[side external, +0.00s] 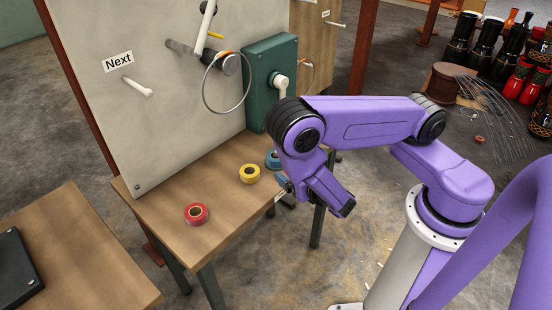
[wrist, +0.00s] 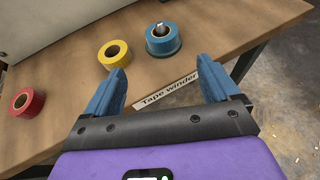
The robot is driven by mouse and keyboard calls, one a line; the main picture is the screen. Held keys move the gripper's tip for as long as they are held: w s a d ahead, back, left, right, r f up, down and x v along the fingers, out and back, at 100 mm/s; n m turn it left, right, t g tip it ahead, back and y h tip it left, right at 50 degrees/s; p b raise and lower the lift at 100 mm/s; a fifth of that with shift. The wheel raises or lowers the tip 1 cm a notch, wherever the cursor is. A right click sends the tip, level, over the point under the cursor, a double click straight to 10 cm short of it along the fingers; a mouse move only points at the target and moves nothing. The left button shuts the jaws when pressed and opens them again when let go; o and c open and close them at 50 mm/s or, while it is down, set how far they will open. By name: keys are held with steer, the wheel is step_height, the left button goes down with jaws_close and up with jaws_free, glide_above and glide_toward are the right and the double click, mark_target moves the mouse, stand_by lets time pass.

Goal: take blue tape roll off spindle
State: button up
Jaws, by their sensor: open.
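The blue tape roll (wrist: 162,42) sits around a short upright spindle (wrist: 161,28) on the wooden table, near its front edge. In the side external view the blue roll (side external: 272,158) is partly hidden behind my arm. My gripper (wrist: 161,75) is open and empty, its two blue fingers apart. The fingertips point toward the blue roll but stay short of it, with a gap between. In the side external view the gripper (side external: 284,184) is mostly hidden by my wrist at the table's front edge.
A yellow tape roll (side external: 249,173) lies left of the blue one, and a red tape roll (side external: 196,214) lies farther left. A "Tape Winder" label (wrist: 168,90) is on the table's front edge. A green machine box (side external: 271,75) and an upright board (side external: 150,110) stand behind.

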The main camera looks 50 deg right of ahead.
glide_toward(277, 158)
steer(key=x, duration=0.3)
steer(key=shift+w+f, duration=0.25)
steer(key=shift+f, duration=0.1)
steer(key=x, duration=0.3)
steer(key=shift+w+d+r, duration=0.1)
steer(key=shift+w+d, duration=0.2)
steer(key=shift+d, duration=0.05)
steer(key=shift+w+d+f, duration=0.15)
steer(key=shift+w+f, duration=0.1)
steer(key=shift+w, duration=0.35)
steer(key=c, duration=1.2)
steer(key=shift+r, duration=0.15)
steer(key=shift+r, duration=0.55)
steer(key=shift+s+a+r, duration=0.1)
steer(key=shift+s+r, duration=1.8)
steer(key=shift+s, duration=0.4)
steer(key=shift+s+a+r, duration=0.1)
steer(key=shift+s+r, duration=1.8)
steer(key=shift+s, duration=0.45)
steer(key=shift+s+a+r, duration=0.15)
steer(key=shift+s+r, duration=1.8)
steer(key=shift+s, duration=0.35)
